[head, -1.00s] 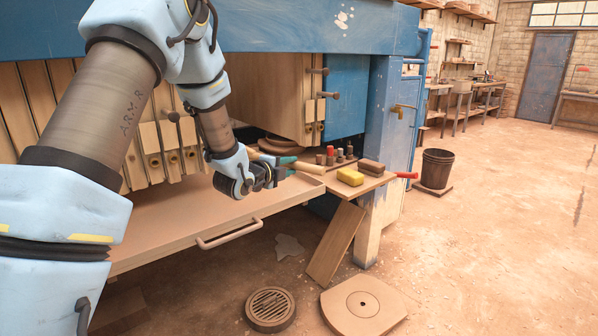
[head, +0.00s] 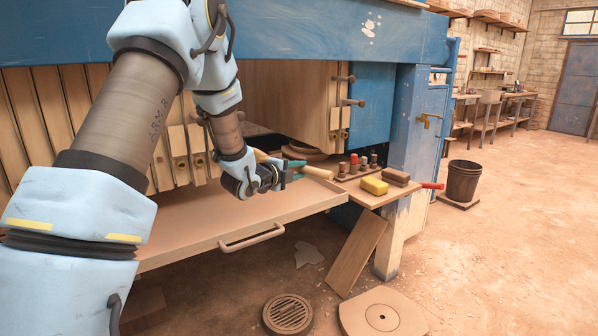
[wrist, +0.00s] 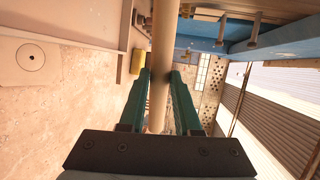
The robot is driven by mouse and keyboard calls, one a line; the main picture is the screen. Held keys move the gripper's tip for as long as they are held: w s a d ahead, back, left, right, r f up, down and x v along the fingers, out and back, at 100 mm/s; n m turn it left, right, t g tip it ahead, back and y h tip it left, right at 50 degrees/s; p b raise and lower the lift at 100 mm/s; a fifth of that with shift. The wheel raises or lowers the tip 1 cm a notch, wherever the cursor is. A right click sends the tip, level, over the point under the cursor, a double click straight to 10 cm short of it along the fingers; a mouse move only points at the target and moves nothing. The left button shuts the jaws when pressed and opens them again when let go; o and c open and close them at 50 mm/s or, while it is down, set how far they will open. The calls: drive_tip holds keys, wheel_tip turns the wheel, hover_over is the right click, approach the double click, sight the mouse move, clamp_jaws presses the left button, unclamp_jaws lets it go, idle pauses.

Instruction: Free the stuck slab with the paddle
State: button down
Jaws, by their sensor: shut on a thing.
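The paddle (head: 318,173) is a long pale wooden shaft in my gripper (head: 284,172). In the wrist view the shaft (wrist: 164,40) runs up between the green fingers of my gripper (wrist: 160,88), which are shut on it. Its ends are not clearly seen. In the head view the gripper is above the right part of the drip tray (head: 180,232), in front of the press opening. Upright pale plates (head: 40,125) stand in a row at left, and a large plate block (head: 290,100) stands right of a gap. I cannot tell which slab is stuck; my arm hides part of the gap.
A side shelf (head: 362,194) right of the tray holds a yellow sponge (head: 374,186), a brown block (head: 396,177) and several small pegs. A leaning board (head: 355,257), drain grate (head: 288,313) and bucket (head: 464,181) are on the floor. Open floor lies at right.

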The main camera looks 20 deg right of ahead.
drive_tip(key=shift+w+a, duration=0.1)
drive_tip(key=shift+w, duration=0.55)
drive_tip(key=shift+s+d+r+b, duration=0.15)
drive_tip(key=shift+s+d+b, duration=0.45)
drive_tip(key=shift+d, duration=0.4)
drive_tip(key=shift+s+d+r+b, duration=0.2)
drive_tip(key=shift+s+d+b, duration=0.35)
drive_tip(key=shift+s+d, duration=0.3)
drive_tip(key=shift+s+d+r+b, duration=0.15)
drive_tip(key=shift+s+d+b, duration=0.4)
drive_tip(key=shift+d, duration=0.55)
drive_tip(key=s+d+r, duration=0.2)
drive_tip(key=s+d, duration=0.1)
drive_tip(key=s, duration=0.9)
drive_tip(key=s+d+r, duration=0.2)
drive_tip(key=s+d, duration=0.1)
drive_tip(key=s, duration=0.9)
drive_tip(key=s+d+r, duration=0.2)
drive_tip(key=s+d, duration=0.1)
drive_tip(key=s, duration=1)
drive_tip(key=shift+p, duration=0.45)
drive_tip(key=shift+d, duration=0.1)
